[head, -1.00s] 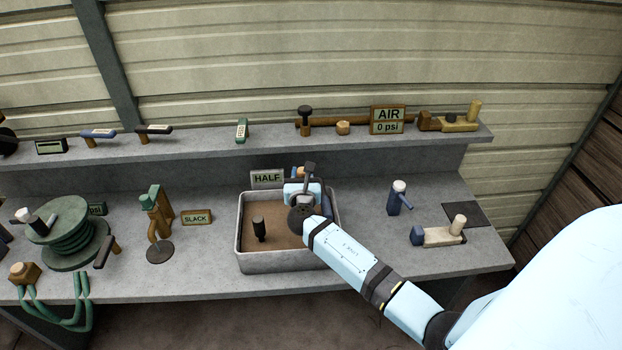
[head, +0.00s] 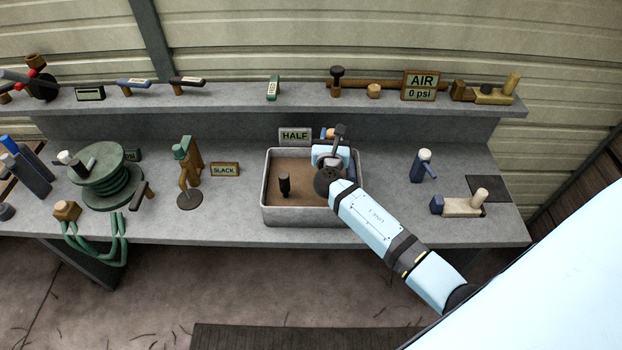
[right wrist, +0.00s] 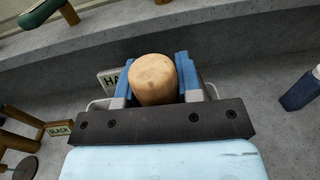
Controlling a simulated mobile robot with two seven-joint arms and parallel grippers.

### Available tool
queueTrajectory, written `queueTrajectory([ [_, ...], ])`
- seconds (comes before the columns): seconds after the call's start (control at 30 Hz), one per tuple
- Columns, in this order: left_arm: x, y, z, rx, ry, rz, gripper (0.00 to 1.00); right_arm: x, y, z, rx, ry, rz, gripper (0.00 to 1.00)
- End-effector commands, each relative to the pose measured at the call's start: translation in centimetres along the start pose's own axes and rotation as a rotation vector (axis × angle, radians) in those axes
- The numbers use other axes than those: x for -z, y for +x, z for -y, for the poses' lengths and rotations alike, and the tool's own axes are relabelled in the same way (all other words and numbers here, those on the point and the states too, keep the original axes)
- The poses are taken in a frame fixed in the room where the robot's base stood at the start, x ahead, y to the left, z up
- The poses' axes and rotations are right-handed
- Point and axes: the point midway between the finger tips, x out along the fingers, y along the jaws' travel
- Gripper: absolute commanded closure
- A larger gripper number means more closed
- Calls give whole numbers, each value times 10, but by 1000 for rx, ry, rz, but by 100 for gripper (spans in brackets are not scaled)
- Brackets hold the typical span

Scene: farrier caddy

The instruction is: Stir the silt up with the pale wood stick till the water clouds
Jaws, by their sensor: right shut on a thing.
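A grey metal tub (head: 266,208) stands on the bench with flat brown content (head: 303,172) in it; I cannot tell silt from water there. My right gripper (head: 332,150) is over the tub's right side, mostly hidden by my own wrist in the head view. In the right wrist view the gripper (right wrist: 155,88) is shut on the pale wood stick (right wrist: 154,72), whose rounded end shows between the blue finger pads. The stick's lower end is hidden. My left gripper is not in view.
A "HALF" sign (head: 295,135) stands behind the tub, and a "SLACK" sign (head: 225,170) to its left. A green hose reel (head: 105,180) stands further left. A blue bottle-like piece (head: 420,168) and a pale wood block (head: 462,207) sit to the right.

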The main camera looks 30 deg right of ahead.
Motion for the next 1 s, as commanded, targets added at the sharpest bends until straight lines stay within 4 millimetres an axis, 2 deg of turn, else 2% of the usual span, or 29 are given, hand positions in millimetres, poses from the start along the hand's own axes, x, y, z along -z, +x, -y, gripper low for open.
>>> queueTrajectory([
  [0.03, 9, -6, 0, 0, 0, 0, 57, -11, 0, 0, 0, 0, 1, 100],
  [0.07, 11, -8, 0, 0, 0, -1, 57, -14, 0, 0, 0, 0, 1, 100],
  [0.33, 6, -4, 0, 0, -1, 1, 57, -36, 0, 0, 0, 2, 2, 100],
  [0.8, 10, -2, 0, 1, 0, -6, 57, -83, 0, 0, 1, 2, 3, 100],
  [1.0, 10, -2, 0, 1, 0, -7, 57, -96, 0, 0, 0, 0, 1, 100],
])
